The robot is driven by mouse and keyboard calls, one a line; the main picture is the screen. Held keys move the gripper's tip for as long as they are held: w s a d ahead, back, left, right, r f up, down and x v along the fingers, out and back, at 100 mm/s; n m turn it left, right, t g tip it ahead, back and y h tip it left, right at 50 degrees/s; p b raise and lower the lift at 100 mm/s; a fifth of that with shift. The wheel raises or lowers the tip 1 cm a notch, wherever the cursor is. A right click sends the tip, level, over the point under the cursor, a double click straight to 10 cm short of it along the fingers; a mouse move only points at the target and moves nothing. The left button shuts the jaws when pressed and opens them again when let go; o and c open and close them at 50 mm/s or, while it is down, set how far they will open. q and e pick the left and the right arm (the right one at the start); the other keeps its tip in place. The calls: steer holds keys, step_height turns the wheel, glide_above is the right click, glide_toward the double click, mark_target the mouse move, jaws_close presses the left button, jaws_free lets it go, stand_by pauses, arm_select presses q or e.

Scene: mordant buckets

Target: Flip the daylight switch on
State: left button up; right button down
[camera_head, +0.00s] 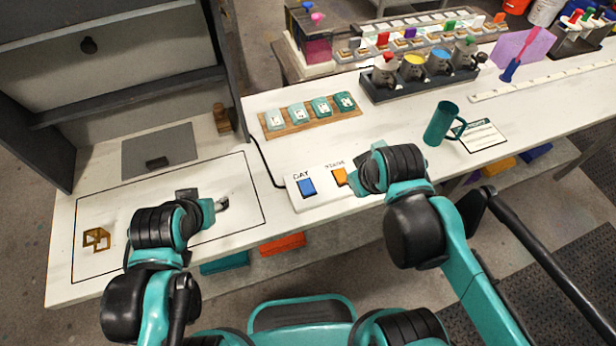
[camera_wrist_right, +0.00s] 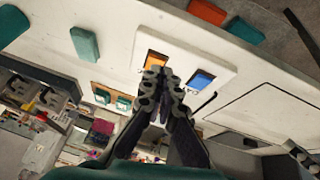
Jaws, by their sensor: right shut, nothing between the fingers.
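The blue switch (camera_head: 306,187) labelled DAY sits on a white panel (camera_head: 318,201) at the table's front edge. An orange switch (camera_head: 339,176) is to its right. In the right wrist view the blue switch (camera_wrist_right: 201,80) and orange switch (camera_wrist_right: 155,58) both show. My right gripper (camera_wrist_right: 159,73) is shut and empty, its tips overlapping the orange switch's lower edge in that view; contact cannot be told. My right wrist hides its fingers in the head view. My left gripper (camera_head: 222,203) is over the outlined area; its fingers are too small to judge. The blue switch's tilt is unclear.
A teal mug (camera_head: 438,124) and a card (camera_head: 482,136) are to the right. A wooden strip (camera_head: 294,127) with several teal tiles lies behind the panel. A black rack (camera_head: 420,86) of cups is farther back. A brass frame (camera_head: 96,239) lies at left.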

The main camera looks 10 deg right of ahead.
steer(key=w+a+r+n+g+p, duration=0.3)
steer(key=a+r+n+p, duration=0.15)
steer(key=n, duration=0.25)
step_height(320, 180, up, 3)
steer(key=n+g+p, duration=0.4)
steer(key=n+p, duration=0.2)
steer(key=n, duration=0.4)
glide_above(309, 191)
steer(key=w, duration=0.2)
steer(key=shift+a+h, duration=0.3)
steer(key=shift+h, duration=0.1)
steer(key=shift+f, duration=0.1)
steer(key=f+b, duration=0.1)
steer(key=f, duration=0.3)
steer(key=s+f+b, duration=0.1)
steer(key=f, duration=0.4)
steer(key=f+b, duration=0.1)
steer(key=f, duration=0.3)
steer(key=shift+s+d+f+b, duration=0.2)
steer(key=shift+s+f+b, duration=0.1)
